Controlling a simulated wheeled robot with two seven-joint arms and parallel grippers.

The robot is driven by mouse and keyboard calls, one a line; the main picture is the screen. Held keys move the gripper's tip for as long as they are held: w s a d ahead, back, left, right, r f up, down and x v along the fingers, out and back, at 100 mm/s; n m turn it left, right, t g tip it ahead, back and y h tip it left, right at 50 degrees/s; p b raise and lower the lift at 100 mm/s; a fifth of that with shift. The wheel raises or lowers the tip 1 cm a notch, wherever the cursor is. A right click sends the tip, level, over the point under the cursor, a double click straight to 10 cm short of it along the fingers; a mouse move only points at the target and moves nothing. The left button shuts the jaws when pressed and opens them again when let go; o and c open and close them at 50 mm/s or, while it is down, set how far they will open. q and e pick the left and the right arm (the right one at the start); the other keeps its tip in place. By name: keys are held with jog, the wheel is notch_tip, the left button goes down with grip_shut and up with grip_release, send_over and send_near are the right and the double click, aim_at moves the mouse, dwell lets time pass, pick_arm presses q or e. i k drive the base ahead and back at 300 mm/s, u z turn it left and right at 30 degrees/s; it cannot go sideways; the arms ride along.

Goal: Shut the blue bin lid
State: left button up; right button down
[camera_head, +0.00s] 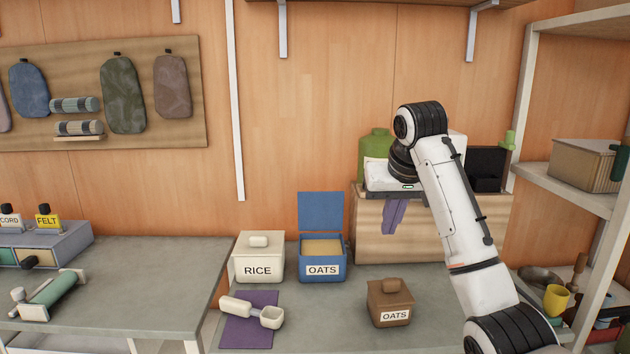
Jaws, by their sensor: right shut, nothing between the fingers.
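The blue bin (322,270) stands on the grey counter near the middle, with an OATS label on its front. Its blue lid (320,212) is open and stands upright at the bin's back edge. Pale tan contents show inside the bin. My right gripper (393,230) points down to the right of the blue bin, apart from it and the lid. Its purple fingers are together, with nothing between them. My left gripper is not in view.
A cream RICE bin (258,265) stands close to the left of the blue bin. A brown OATS bin (390,304) stands in front right. A white scoop (268,316) lies on a purple mat (238,331). A wooden box (455,232) is behind my right gripper.

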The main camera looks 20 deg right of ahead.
aim_at(318, 211)
jog(key=i, duration=1.55)
